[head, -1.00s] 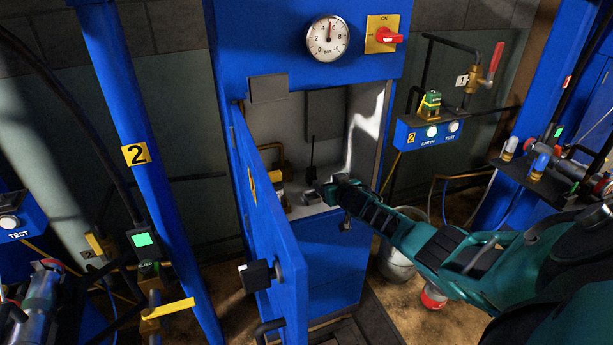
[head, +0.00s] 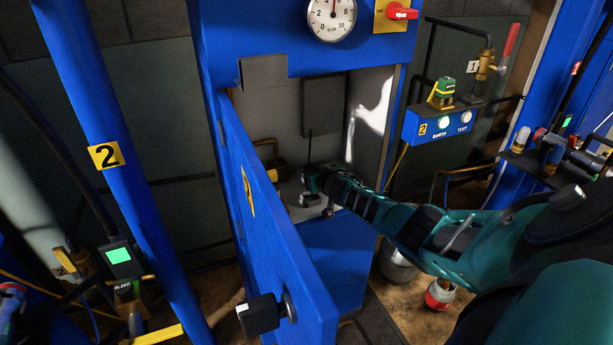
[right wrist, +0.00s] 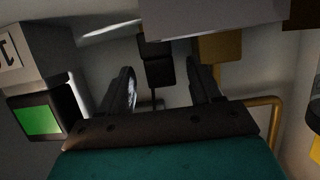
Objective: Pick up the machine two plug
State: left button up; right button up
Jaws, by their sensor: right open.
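My right gripper (head: 308,196) is inside the open blue cabinet, near its back. In the right wrist view its two dark fingers (right wrist: 163,92) are spread apart. A black block with a thin dark stem (right wrist: 157,66) shows beyond and between the fingers; it may be the machine two plug, but no label shows. I cannot see the fingers touching it. A brass-coloured block (right wrist: 215,50) stands to its right, by a bent pipe. In the head view a thin dark rod (head: 310,146) rises behind the gripper. My left gripper is not in view.
The blue cabinet door (head: 275,215) stands open left of my right arm. A grey box edge (right wrist: 225,17) overhangs the fingers, and a green-lit box (right wrist: 38,115) is at left. A blue post marked 2 (head: 100,120) and a red-and-white canister (head: 439,294) stand outside.

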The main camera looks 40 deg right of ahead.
jog(key=c, duration=0.6)
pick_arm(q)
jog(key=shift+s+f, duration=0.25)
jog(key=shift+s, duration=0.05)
pick_arm(e)
jog(key=c, duration=0.5)
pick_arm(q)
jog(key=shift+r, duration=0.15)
pick_arm(e)
jog(key=shift+r, duration=0.2)
jog(key=shift+c, duration=0.2)
